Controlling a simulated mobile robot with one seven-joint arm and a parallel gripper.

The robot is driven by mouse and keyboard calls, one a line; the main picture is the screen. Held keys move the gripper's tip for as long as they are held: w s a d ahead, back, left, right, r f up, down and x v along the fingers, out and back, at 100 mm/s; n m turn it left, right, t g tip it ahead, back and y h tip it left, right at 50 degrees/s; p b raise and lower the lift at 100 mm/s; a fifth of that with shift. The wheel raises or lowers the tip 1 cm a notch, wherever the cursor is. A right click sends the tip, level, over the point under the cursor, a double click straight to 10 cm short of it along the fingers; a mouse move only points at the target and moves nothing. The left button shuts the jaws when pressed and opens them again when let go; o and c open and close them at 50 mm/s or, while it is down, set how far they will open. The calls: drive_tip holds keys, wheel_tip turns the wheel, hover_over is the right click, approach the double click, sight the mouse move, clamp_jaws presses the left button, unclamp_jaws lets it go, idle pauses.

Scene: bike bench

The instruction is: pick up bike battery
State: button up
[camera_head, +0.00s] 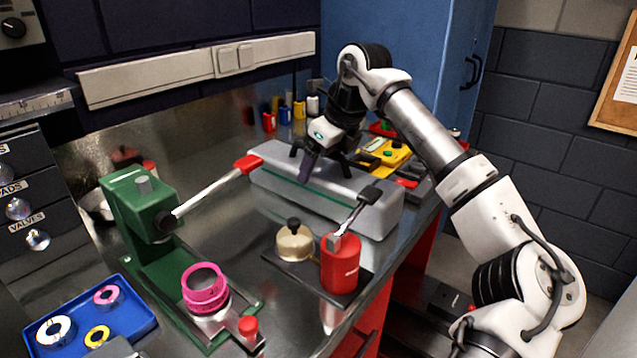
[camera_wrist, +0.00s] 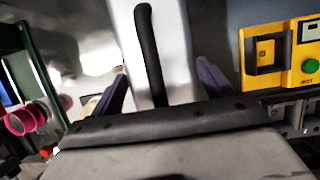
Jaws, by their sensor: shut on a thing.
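The bike battery (camera_head: 365,207) is a long grey box with a green stripe along its side, lying on the metal bench. It appears to rest on the bench top. My gripper (camera_head: 318,165) is over its middle, pointing down, with one purple finger showing against the near side; the far finger is hidden. In the wrist view, the grey battery (camera_wrist: 183,45) with its black handle runs between the two purple fingers of my gripper (camera_wrist: 163,88), which is shut on it.
A green press (camera_head: 135,215) with a red-tipped lever stands left of the battery. A red bottle (camera_head: 341,270) and a beige pot (camera_head: 294,243) stand close in front. A yellow device (camera_head: 384,153) lies behind the battery's right end. A blue tray (camera_head: 128,315) holds rings.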

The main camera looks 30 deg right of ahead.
drive_tip(key=shift+r, duration=0.3)
drive_tip(key=shift+c, duration=1)
drive_tip(key=shift+w, duration=0.1)
